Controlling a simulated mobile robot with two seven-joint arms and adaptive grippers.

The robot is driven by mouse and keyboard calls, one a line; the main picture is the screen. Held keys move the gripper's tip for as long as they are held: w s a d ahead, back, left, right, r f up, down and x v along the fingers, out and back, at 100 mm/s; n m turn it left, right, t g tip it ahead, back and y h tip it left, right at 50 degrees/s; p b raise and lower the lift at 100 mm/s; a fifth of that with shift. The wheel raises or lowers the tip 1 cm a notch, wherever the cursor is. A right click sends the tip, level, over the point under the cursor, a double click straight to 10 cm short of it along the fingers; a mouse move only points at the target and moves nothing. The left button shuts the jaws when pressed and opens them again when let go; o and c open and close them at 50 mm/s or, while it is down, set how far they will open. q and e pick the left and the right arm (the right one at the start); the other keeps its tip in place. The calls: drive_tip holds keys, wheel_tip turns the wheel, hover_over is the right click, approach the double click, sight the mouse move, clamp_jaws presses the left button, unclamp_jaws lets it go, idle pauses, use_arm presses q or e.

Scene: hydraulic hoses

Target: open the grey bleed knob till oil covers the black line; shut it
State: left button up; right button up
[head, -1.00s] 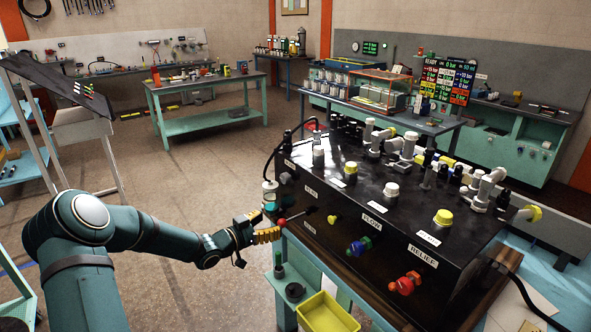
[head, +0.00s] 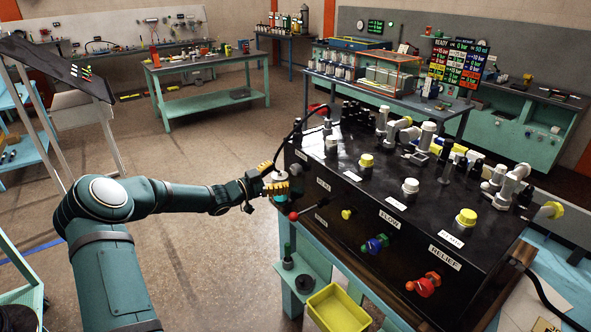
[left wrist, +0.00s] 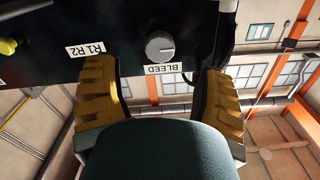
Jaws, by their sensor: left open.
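The grey bleed knob (left wrist: 160,47) shows in the left wrist view, on the black panel above an upside-down BLEED label (left wrist: 163,69). My left gripper (left wrist: 156,76) is open, one yellow finger on each side of the knob in the picture; contact cannot be told. I cannot see the black line or the oil level. My right gripper is not in view.
A red-ended lever (head: 293,216), a blue knob (head: 376,244) and a red RELIEF knob (head: 424,285) stick out of the console front. A yellow bin (head: 338,308) stands below. A black hose (head: 297,130) arches above the gripper.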

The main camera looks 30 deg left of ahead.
sight(293, 170)
use_arm(q)
drive_tip(key=x, duration=0.6)
drive_tip(key=shift+w+d, duration=0.1)
drive_tip(key=shift+w, duration=0.2)
drive_tip(key=c, duration=1.2)
